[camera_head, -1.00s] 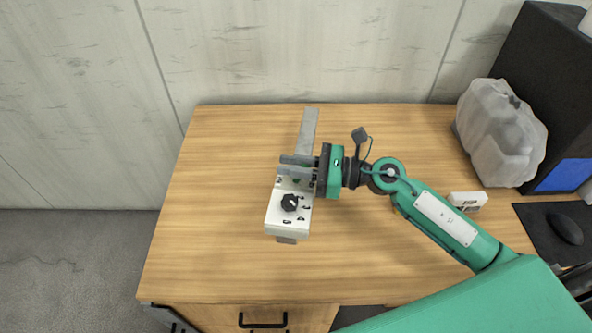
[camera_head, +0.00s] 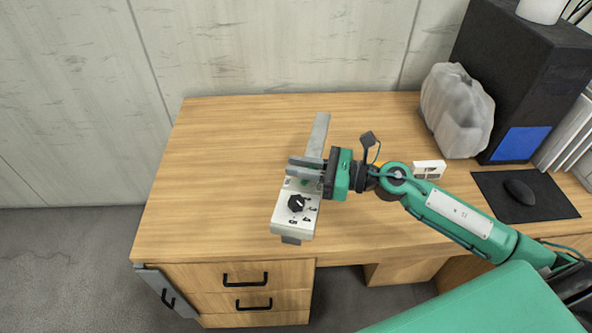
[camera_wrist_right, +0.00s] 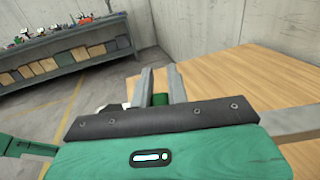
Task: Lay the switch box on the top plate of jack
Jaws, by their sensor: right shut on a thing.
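The switch box (camera_head: 291,220) is white with a black knob and dark markings on its face. My right gripper (camera_head: 290,167) is shut at its far end; a green part (camera_wrist_right: 160,99) shows between the fingers in the wrist view. A long grey bar (camera_head: 318,133) runs past the gripper, and a grey end shows at the box's near side. I cannot tell whether the bar belongs to the box. The bar also shows in the wrist view (camera_wrist_right: 298,122). No jack can be clearly made out. My left gripper is out of view.
The wooden desk (camera_head: 220,150) is clear on its left. To the right are a small white item (camera_head: 428,169), a translucent lumpy container (camera_head: 457,110), a black cabinet (camera_head: 520,70) and a mouse (camera_head: 519,191) on a dark mat. Drawers are below the desk's front edge.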

